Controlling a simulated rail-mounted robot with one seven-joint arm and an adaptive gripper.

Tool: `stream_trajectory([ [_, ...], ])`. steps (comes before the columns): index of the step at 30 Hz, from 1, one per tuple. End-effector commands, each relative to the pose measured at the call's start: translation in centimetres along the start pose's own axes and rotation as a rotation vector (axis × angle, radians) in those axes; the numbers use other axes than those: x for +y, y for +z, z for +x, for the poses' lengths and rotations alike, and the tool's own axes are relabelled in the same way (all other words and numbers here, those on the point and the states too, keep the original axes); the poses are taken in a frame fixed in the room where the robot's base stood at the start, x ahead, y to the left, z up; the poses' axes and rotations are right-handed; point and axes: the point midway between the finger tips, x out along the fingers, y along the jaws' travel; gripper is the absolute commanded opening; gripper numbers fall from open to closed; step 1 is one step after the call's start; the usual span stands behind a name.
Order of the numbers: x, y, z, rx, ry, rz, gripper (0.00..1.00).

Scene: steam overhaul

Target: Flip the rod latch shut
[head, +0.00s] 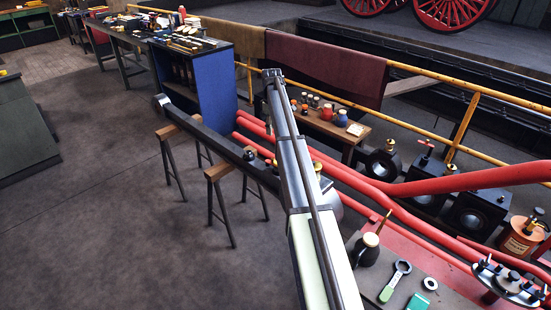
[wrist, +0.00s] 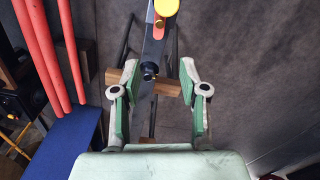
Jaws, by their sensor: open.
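A long dark rod (head: 215,138) lies across wooden-topped trestles. A small dark knob (head: 249,155) stands on it near the closer trestle. In the wrist view the rod (wrist: 153,55) runs up the middle, with the knob (wrist: 150,70) between my fingers. Farther along the rod are a red piece (wrist: 158,27) and a yellow disc (wrist: 166,6), cut by the top edge. I cannot tell which part is the latch or how it stands. My gripper (wrist: 158,70) is open over the rod, fingers on either side, apparently empty. In the head view my arm hides the rod's near end.
Red pipes (head: 440,185) run right of the rod. A blue cabinet (head: 208,88) stands behind it, and a small table (head: 338,128) with jars stands to the right. A grey bench (head: 420,295) with tools is at front right. The floor (head: 110,200) to the left is clear.

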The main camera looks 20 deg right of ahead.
Motion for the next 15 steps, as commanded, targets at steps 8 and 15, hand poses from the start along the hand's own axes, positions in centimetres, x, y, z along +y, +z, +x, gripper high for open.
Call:
stream_trajectory([
  [8, -0.1, 0.1, 4.3, -0.001, -0.002, 0.003, 0.43],
  [15, 0.0, 0.0, 9.1, -0.001, -0.001, 0.003, 0.43],
])
